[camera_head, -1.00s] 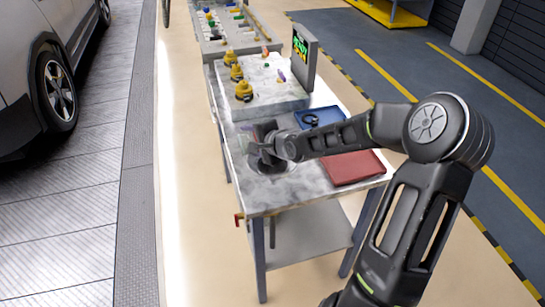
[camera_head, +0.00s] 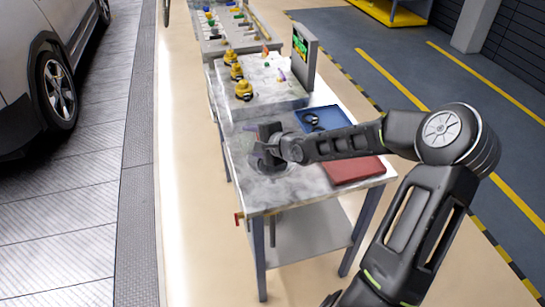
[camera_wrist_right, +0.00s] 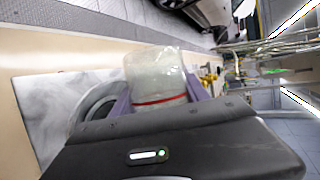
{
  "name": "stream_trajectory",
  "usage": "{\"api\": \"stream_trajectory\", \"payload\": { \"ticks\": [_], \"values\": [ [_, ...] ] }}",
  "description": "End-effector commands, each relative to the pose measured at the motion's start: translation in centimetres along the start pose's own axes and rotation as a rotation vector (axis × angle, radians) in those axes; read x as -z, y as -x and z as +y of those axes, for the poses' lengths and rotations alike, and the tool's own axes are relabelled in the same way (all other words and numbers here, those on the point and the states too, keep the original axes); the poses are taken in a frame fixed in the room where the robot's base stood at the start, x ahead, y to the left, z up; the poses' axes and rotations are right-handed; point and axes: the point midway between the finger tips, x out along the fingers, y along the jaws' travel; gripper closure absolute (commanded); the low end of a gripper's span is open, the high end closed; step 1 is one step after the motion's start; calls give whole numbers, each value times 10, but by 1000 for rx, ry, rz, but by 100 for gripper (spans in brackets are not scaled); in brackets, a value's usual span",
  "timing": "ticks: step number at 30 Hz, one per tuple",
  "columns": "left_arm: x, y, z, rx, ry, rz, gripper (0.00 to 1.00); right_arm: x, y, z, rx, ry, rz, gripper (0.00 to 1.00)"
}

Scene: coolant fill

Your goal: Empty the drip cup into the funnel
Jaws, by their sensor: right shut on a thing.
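My right gripper (camera_head: 262,150) is over the near workbench in the head view. In the right wrist view its purple fingers (camera_wrist_right: 158,100) are shut on a clear, cloudy cup with a red line, the drip cup (camera_wrist_right: 155,78). In the head view the cup is hardly visible at the gripper. A grey ring, which looks like the funnel's rim (camera_wrist_right: 93,106), shows beside and partly behind the gripper in the wrist view. In the head view the gripper mostly hides the funnel. I cannot tell how much liquid is in the cup. My left gripper is not in view.
A blue tray (camera_head: 335,124) with a dark ring-shaped item and a red mat (camera_head: 343,178) lie on the workbench (camera_head: 290,199). A car (camera_head: 45,65) is at the left.

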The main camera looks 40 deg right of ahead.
Motion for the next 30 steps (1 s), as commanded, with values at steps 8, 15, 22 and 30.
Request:
{"api": "stream_trajectory", "payload": {
  "ticks": [8, 15, 22, 30],
  "values": [
    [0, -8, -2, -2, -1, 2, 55, -8, 1, -8, -46, 130, 70, 93],
    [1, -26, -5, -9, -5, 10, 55, -10, -2, -3, -76, 184, 112, 93],
    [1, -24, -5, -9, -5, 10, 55, -10, -2, -3, -77, 183, 112, 93],
    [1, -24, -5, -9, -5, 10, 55, -10, -2, -3, -76, 182, 111, 93]
  ]
}}
